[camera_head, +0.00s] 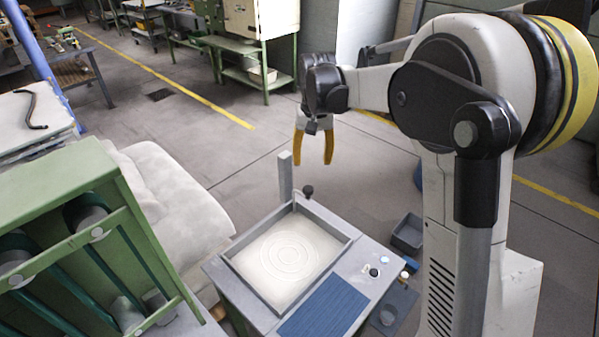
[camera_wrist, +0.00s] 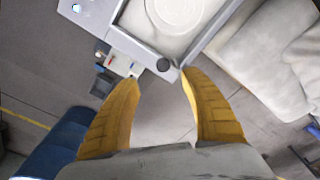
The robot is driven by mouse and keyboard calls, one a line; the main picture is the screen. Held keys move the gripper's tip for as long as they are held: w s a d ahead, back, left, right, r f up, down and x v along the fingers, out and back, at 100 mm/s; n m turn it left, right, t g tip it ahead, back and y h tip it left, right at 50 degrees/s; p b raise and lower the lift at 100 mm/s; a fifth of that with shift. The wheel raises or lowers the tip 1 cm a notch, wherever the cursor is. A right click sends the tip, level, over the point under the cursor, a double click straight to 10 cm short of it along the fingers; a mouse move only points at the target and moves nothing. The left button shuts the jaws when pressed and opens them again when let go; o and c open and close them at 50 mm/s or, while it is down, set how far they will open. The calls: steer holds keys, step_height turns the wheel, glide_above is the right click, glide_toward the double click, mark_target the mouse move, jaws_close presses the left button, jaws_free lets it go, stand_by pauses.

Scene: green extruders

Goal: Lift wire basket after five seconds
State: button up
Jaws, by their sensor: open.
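My gripper (camera_head: 313,157) hangs open and empty, yellow fingers pointing down, above and behind a grey station. In the wrist view my gripper (camera_wrist: 156,78) shows its two fingers spread apart with nothing between them. The station has a square grey-rimmed basin (camera_head: 237,274) holding a pale surface (camera_head: 288,256) with faint rings. The basin also shows at the top of the wrist view (camera_wrist: 128,22). A dark round knob (camera_head: 308,191) stands at the basin's back corner; in the wrist view the knob (camera_wrist: 163,65) lies just beyond the fingertips. I cannot make out a wire basket.
A grey post (camera_head: 286,176) rises behind the basin. A ribbed blue panel (camera_head: 325,306) and small buttons (camera_head: 374,271) are on the station top. A green frame machine (camera_head: 80,235) and pale sacks (camera_head: 180,205) stand left. A dark grey bin (camera_head: 407,234) is right.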

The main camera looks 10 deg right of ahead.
mark_target(308, 188)
steer(key=shift+g, duration=0.4)
steer(key=w+f+b, duration=0.1)
steer(key=f, duration=0.3)
steer(key=w+f+b, duration=0.1)
steer(key=f, duration=0.4)
steer(key=f+b, duration=0.1)
steer(key=f, duration=0.4)
steer(key=shift+w+f, duration=0.1)
steer(key=shift+w, duration=0.3)
steer(key=shift+c, duration=0.5)
